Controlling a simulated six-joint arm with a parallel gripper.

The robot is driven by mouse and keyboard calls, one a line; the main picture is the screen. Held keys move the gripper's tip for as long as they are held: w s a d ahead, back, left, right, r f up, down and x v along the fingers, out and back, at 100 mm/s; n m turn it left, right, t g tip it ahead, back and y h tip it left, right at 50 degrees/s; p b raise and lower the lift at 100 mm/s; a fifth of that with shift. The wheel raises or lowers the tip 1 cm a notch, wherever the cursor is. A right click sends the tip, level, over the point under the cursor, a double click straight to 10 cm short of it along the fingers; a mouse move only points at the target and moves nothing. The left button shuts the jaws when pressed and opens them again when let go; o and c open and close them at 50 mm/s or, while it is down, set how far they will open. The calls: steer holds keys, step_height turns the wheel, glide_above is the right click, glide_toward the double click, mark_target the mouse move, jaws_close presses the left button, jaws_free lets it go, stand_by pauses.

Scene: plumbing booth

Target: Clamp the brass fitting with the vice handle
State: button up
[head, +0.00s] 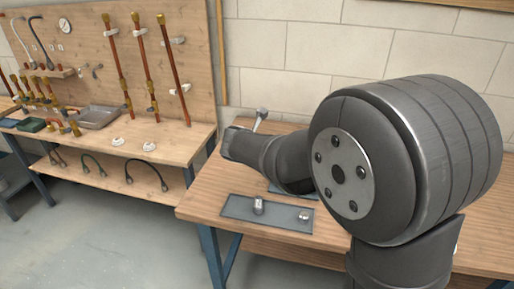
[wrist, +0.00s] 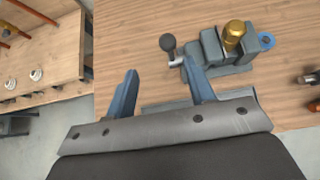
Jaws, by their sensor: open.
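In the wrist view the grey vice (wrist: 212,50) stands on the wooden bench top. The brass fitting (wrist: 234,34) is upright between its jaws; I cannot tell how tightly the jaws hold it. The vice handle (wrist: 167,44), with a dark round knob, sticks out on the vice's left side. My gripper (wrist: 162,80) is open, its two blue fingers apart and pointing at the vice's near side. The handle knob lies beyond the gap between the fingertips, and nothing shows between them. In the head view my arm hides the vice and fitting.
A grey mat (head: 238,207) with small metal parts lies on the bench's front edge in the head view. A blue ring (wrist: 266,40) is right of the vice. Metal parts (wrist: 311,79) lie at the wrist view's right edge. A pipe board (head: 90,50) stands at left.

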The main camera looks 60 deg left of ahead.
steer(key=shift+w+f, duration=0.1)
steer(key=shift+f, duration=0.1)
steer(key=c, duration=0.6)
steer(key=f+g, duration=0.1)
steer(key=f, duration=0.1)
steer(key=w+f+g+y, duration=0.1)
steer(key=f, duration=0.1)
steer(key=w+f+m+g, duration=0.1)
steer(key=f, duration=0.2)
steer(key=shift+w+d+g+y, duration=0.15)
steer(key=shift+d+g+y, duration=0.1)
steer(key=shift+g+y, duration=0.15)
jaws_close()
steer(key=w+d+m+g+y, duration=0.3)
steer(key=d+m+g+y, duration=0.4)
steer(key=d, duration=0.4)
steer(key=w+a+y, duration=0.1)
steer(key=a, duration=1.1)
steer(key=shift+a+f+n, duration=0.3)
steer(key=shift+a+f, duration=0.1)
steer(key=shift+f, duration=0.05)
